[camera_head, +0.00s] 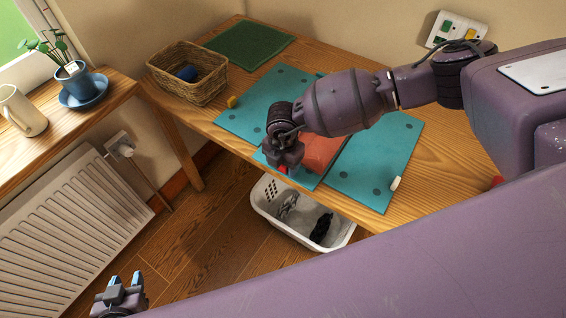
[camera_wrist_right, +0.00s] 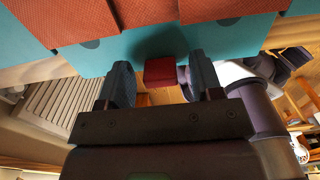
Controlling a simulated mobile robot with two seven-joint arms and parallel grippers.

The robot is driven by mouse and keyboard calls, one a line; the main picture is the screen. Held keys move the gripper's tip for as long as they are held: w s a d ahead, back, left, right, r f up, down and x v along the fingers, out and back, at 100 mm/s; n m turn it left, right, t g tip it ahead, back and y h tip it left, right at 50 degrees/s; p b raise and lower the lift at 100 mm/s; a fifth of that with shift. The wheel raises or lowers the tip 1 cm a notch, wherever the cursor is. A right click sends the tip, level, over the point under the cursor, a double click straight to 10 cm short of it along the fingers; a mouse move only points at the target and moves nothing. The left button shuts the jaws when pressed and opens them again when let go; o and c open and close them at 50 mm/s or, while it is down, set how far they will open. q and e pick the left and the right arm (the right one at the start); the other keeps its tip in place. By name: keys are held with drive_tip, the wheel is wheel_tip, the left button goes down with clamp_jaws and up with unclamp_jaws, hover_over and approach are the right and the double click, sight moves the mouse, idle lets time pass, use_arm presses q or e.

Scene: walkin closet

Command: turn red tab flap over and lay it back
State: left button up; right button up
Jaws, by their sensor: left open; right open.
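The flap is an orange-red panel (camera_head: 324,150) lying on a teal mat (camera_head: 372,165), partly hidden by my right arm. In the right wrist view, orange-red material (camera_wrist_right: 75,18) shows along the top over a teal strip (camera_wrist_right: 95,57). A small red tab (camera_wrist_right: 160,72) sticks out from the teal edge. My right gripper (camera_head: 284,163) is open at the mat's front edge. Its fingers stand on either side of the tab, with a gap on each side. My left gripper (camera_head: 124,284) is open and empty at the lower left, away from the table.
A wicker basket (camera_head: 172,82) with a dark blue ball and a green mat (camera_head: 248,44) are at the table's back left. A white laundry basket (camera_head: 268,211) stands below the front edge.

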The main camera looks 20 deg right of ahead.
drive_tip(key=shift+f, duration=0.1)
drive_tip(key=c, duration=0.6)
clamp_jaws()
